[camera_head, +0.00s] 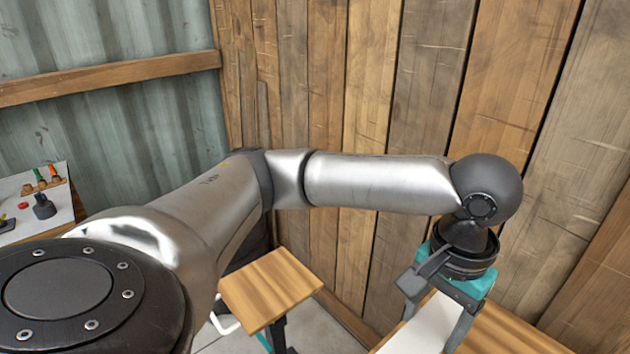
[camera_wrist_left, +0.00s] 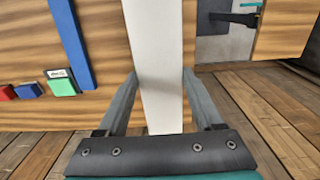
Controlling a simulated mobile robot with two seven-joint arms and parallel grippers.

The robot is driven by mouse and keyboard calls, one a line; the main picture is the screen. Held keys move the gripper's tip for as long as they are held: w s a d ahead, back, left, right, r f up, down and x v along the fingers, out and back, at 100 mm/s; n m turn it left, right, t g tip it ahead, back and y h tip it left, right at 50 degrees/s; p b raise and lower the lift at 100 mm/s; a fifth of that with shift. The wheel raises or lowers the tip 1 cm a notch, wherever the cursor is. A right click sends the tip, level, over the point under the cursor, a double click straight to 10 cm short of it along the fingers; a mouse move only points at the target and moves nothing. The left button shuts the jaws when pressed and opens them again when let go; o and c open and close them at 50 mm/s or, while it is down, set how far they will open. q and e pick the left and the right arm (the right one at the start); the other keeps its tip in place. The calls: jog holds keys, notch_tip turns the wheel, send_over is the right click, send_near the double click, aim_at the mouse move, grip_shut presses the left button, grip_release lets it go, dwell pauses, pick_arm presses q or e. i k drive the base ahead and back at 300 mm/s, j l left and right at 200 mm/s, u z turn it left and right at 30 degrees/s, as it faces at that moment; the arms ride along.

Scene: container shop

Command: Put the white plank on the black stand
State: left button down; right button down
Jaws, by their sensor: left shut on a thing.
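My left gripper (camera_head: 437,325) points down over a wooden table at the lower right of the head view. It is shut on the white plank (camera_head: 418,332). In the left wrist view the plank (camera_wrist_left: 155,55) runs lengthwise between the two fingers (camera_wrist_left: 160,100) and out of the top of the picture. I cannot tell whether the plank touches the table. No black stand shows clearly. A small wooden top (camera_head: 270,284) on a dark post (camera_head: 278,335) stands left of the gripper. My right gripper is not in view.
The wooden table (camera_wrist_left: 110,60) bears a blue strip (camera_wrist_left: 70,40), a green block (camera_wrist_left: 62,82), a blue block (camera_wrist_left: 28,91) and a red block (camera_wrist_left: 6,93). Plank walls (camera_head: 330,110) close off the back and right. A white surface with tools (camera_head: 60,195) is at far left.

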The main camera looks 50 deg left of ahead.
aim_at(268, 284)
jog(key=k+j, duration=0.8)
jog(key=i+j, duration=0.15)
jog(key=j, duration=0.2)
jog(key=i+j, duration=0.15)
jog(key=j, duration=0.2)
jog(key=i+j, duration=0.15)
jog(key=j, duration=0.25)
jog(key=i+j, duration=0.15)
jog(key=j, duration=0.2)
jog(key=u, duration=0.05)
